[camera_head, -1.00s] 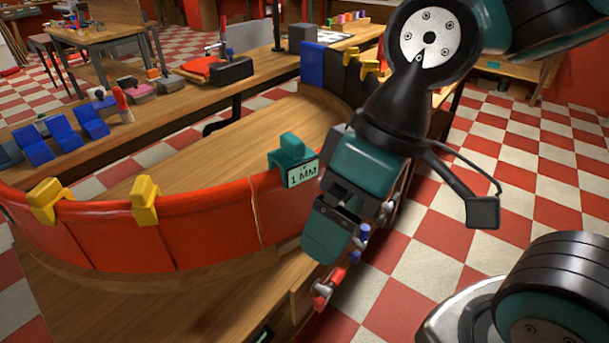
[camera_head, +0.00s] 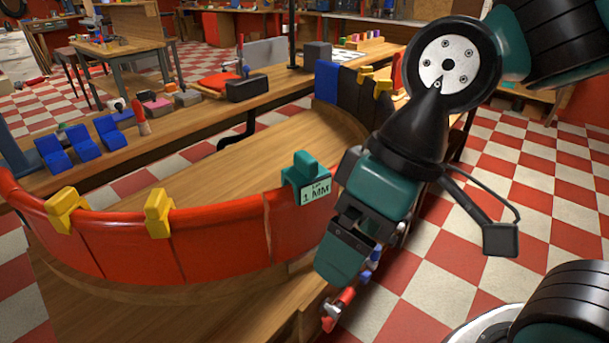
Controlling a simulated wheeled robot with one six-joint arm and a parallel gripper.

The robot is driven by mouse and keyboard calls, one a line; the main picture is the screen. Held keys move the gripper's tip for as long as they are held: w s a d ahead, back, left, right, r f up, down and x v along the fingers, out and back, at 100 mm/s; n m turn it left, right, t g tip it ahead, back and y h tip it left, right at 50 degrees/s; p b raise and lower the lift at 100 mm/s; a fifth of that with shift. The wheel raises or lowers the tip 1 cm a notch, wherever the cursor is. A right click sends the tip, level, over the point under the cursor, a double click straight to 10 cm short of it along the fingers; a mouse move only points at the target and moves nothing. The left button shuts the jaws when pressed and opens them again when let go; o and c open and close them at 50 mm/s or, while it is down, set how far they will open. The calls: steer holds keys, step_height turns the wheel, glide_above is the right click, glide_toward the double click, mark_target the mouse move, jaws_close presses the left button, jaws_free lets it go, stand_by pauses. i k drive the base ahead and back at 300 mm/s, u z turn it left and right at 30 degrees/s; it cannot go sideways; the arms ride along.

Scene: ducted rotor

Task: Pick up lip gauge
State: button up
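The lip gauge (camera_head: 306,180) is a teal clip-like block with a white label reading "1 MM". It sits over the top edge of the red curved duct lip (camera_head: 215,242), near the right end of the red panels. My gripper (camera_head: 345,255) is just right of the gauge and nearer to the camera, pointing down. A gap shows between the gripper and the gauge. The gripper's teal and black body hides its inner finger faces, so I cannot tell how far apart the fingers are.
Yellow clips (camera_head: 66,209) also sit on the lip, one (camera_head: 159,213) left of the gauge. Blue blocks (camera_head: 52,153) stand on the bench behind. Small red and blue clamp-like parts (camera_head: 337,308) show below my gripper at the bench edge. The checkered floor (camera_head: 450,270) at right is clear.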

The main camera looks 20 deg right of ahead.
mark_target(310, 180)
steer(key=z, duration=0.8)
steer(key=k, duration=0.8)
steer(key=u, duration=0.6)
steer(key=i, duration=1)
